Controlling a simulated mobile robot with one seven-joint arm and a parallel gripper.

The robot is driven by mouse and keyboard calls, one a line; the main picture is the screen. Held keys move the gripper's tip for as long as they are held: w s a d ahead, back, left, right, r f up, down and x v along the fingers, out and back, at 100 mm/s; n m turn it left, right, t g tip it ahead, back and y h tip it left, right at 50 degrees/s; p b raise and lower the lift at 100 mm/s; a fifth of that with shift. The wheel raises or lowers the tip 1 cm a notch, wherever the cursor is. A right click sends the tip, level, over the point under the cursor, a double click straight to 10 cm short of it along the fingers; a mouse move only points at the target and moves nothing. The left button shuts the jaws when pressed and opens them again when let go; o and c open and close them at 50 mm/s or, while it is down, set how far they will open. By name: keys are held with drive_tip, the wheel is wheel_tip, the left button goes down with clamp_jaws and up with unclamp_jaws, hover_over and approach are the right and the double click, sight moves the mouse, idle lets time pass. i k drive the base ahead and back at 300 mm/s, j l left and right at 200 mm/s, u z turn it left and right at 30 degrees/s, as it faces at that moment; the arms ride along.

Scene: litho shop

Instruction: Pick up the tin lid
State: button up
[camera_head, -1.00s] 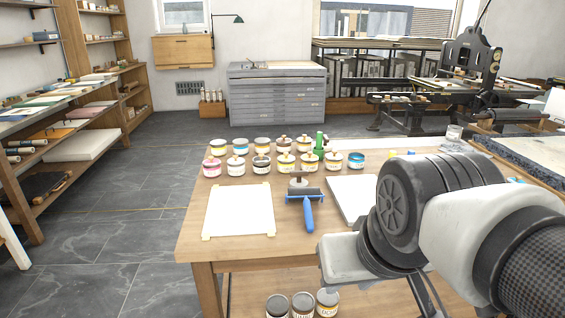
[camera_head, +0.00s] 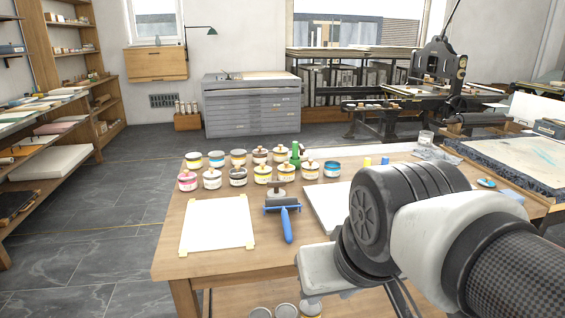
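Several ink tins stand in two rows at the back of the wooden table, among them a pink-banded tin (camera_head: 188,181), a yellow-banded tin (camera_head: 262,173) and a blue-banded tin (camera_head: 332,169). Some have small things or knobs on top. I cannot tell which lid is the tin lid of the task, or whether it lies loose. A small round blue-and-pale item (camera_head: 486,183) lies at the table's right, too small to identify. My arm fills the lower right, in front of the tins, and hides part of the table. My gripper's fingers do not show.
On the table (camera_head: 172,245) lie a white sheet (camera_head: 218,222), a blue-handled roller (camera_head: 286,222) and a pale slab (camera_head: 328,205) partly behind my arm. A stone slab (camera_head: 515,160) is at the right. More tins (camera_head: 285,311) sit below the front edge. Floor is clear at the left.

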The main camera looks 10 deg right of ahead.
sight(486, 182)
drive_tip(key=z, duration=1.6)
